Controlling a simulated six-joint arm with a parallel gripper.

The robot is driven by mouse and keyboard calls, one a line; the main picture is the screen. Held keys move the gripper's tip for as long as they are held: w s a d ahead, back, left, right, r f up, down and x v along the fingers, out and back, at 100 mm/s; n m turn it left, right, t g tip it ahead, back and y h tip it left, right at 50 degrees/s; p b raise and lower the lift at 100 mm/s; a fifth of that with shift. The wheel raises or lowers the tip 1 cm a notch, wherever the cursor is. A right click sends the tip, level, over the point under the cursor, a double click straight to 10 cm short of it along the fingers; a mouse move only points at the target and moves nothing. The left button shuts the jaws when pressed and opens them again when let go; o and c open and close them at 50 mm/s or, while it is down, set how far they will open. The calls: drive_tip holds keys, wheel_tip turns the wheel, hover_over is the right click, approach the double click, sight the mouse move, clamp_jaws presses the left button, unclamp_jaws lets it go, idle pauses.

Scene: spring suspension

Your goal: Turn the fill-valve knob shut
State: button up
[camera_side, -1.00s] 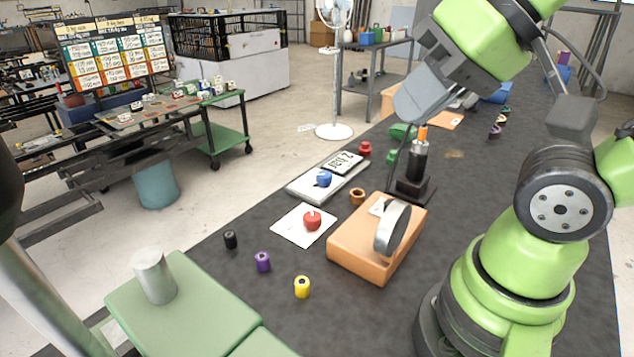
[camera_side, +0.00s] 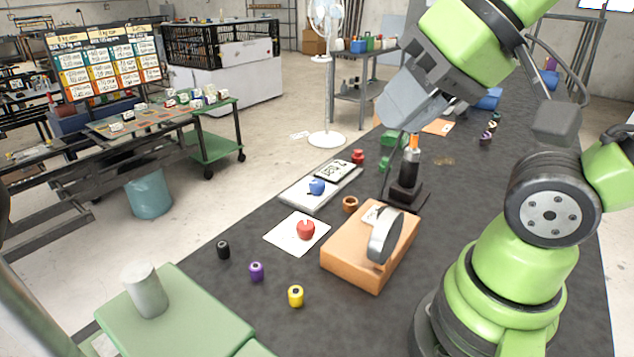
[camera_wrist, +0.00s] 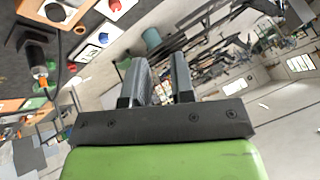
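No part is marked as the fill-valve knob, so I cannot tell which it is. A black upright cylinder (camera_side: 409,171) with an orange top (camera_side: 413,142) stands on a dark base on the bench; the wrist view also shows it at the left (camera_wrist: 36,55). A red knob-like piece (camera_side: 305,230) sits on a white card, and a blue one (camera_side: 316,187) on a pale plate; the wrist view shows the blue one too (camera_wrist: 103,38). My gripper (camera_side: 400,112) hangs above and just behind the cylinder in the side view, apart from it. In the wrist view its fingers (camera_wrist: 161,68) are parted and empty.
An orange block (camera_side: 350,260) with a grey disc (camera_side: 385,237) stands in front of the cylinder. Small black (camera_side: 223,250), purple (camera_side: 256,271) and yellow (camera_side: 296,296) pieces lie nearer the front.

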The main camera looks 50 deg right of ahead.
drive_tip(key=o, duration=0.7)
drive_tip(key=w, duration=0.1)
drive_tip(key=w+r, duration=0.1)
drive_tip(key=w, duration=0.1)
drive_tip(key=shift+d+r+g, duration=0.2)
drive_tip(key=shift+d+g, duration=0.1)
drive_tip(key=shift+d, duration=0.1)
drive_tip(key=w+d+r+n+g+h, duration=0.1)
drive_tip(key=w+d, duration=0.1)
drive_tip(key=w, duration=0.3)
drive_tip(key=shift+w, duration=0.3)
drive_tip(key=n+g+h, duration=0.1)
drive_tip(key=n+g, duration=0.2)
drive_tip(key=g, duration=0.3)
hover_over(317, 182)
wheel_tip(317, 182, down, 22)
drive_tip(key=shift+f, duration=0.25)
wheel_tip(317, 182, down, 9)
drive_tip(key=shift+f, duration=0.15)
